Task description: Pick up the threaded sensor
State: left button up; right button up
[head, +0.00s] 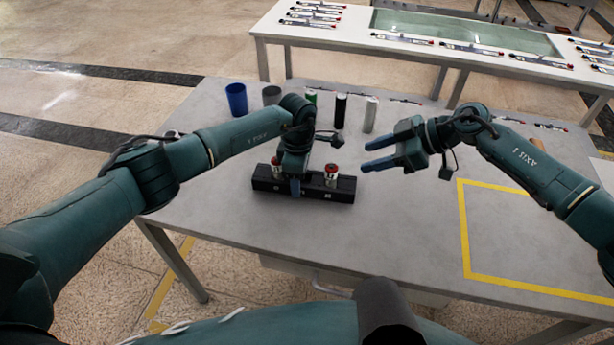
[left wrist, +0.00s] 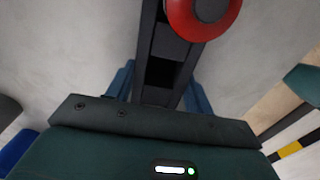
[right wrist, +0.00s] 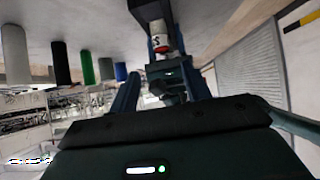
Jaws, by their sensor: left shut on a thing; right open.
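Two red-topped sensors with pale bodies stand upright in a long black rack (head: 262,184) on the grey table; one is the right sensor (head: 331,176), the other the left sensor (head: 276,168). My left gripper (head: 296,187) points down at the rack's middle, between the sensors. In the left wrist view its fingers straddle the black rack bar (left wrist: 166,45) and are shut on it, below a red cap (left wrist: 203,14). My right gripper (head: 368,155) is open and empty, to the right of the right sensor and apart from it. A red-and-white sensor (right wrist: 160,40) shows beyond its fingers in the right wrist view.
Behind the rack stand a blue cup (head: 237,99), a grey cup (head: 271,95) and green, black (head: 340,108) and white (head: 370,114) cylinders. Yellow tape (head: 464,225) marks a clear area at right. A white table (head: 345,40) with several slim items stands behind.

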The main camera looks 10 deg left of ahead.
jog(key=shift+o, duration=0.3)
jog(key=w+a+r+m+t+y, duration=0.1)
jog(key=w+a+r+t+y, duration=0.2)
jog(key=a+r+t+y, duration=0.2)
notch_tip(320, 180, up, 5)
jog(key=a, duration=0.2)
jog(key=shift+a, duration=0.4)
notch_tip(320, 180, up, 5)
jog(key=w+m+t, duration=0.3)
jog(key=m+t, duration=0.1)
jog(key=t, duration=0.1)
jog(key=m+g+h, duration=0.5)
jog(key=m+h, duration=0.1)
jog(key=h, duration=0.6)
send_near(333, 170)
jog(key=x, duration=1)
